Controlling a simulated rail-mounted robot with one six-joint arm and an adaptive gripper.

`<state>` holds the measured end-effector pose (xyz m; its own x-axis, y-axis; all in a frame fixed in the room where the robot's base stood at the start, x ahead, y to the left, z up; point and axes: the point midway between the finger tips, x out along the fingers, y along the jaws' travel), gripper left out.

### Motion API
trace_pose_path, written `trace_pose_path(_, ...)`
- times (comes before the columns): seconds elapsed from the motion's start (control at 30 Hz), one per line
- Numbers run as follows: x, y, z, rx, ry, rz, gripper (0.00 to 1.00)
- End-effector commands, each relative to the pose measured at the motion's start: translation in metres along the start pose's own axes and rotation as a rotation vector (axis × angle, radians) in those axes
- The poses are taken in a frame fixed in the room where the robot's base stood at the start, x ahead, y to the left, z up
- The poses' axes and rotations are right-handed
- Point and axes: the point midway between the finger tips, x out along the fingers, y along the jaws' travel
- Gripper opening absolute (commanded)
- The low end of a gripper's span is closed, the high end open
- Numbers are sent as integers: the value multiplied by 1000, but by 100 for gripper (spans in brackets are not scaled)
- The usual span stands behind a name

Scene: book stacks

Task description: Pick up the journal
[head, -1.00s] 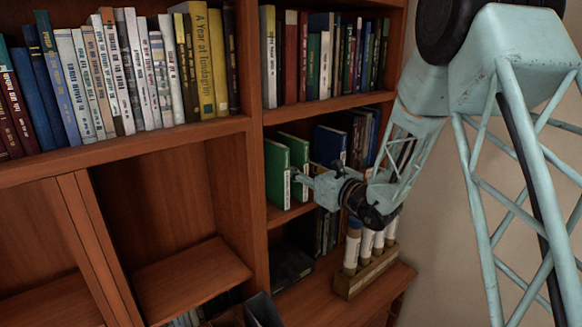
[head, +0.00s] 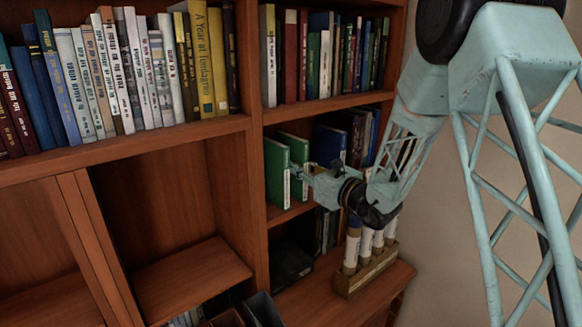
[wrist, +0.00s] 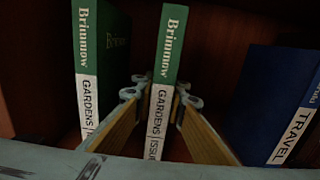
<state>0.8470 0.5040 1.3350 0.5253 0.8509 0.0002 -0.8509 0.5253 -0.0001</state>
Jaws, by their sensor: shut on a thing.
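Two green journals with white lower labels stand upright on the middle right shelf. The left one (head: 277,168) also shows in the wrist view (wrist: 98,40), reading "Brimmow" and "GARDENS". The right one (head: 295,148) shows its spine in the wrist view (wrist: 167,50), with "Brimmow", "GARDENS" and part of "ISSUE". My gripper (head: 299,172) reaches in at this shelf from the right. In the wrist view its two fingers (wrist: 158,95) lie on either side of the right journal, shut on it. The lower end of this journal is hidden by my gripper's body.
A blue book labelled "TRAVEL" (wrist: 275,110) stands right of the held journal, with a gap between. Full book rows fill the shelf above. A wooden rack (head: 365,275) with white cylinders stands below on the ledge.

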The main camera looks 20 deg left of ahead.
Motion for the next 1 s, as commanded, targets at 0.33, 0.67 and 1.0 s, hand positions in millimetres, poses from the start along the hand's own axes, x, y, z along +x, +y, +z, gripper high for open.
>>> trace_pose_path(0.33,-1,0,3,-1,-2,0,0)
trace_pose_path(0.67,-4,0,19,-1,-3,0,0)
trace_pose_path(1.0,-4,0,53,-3,-3,0,0)
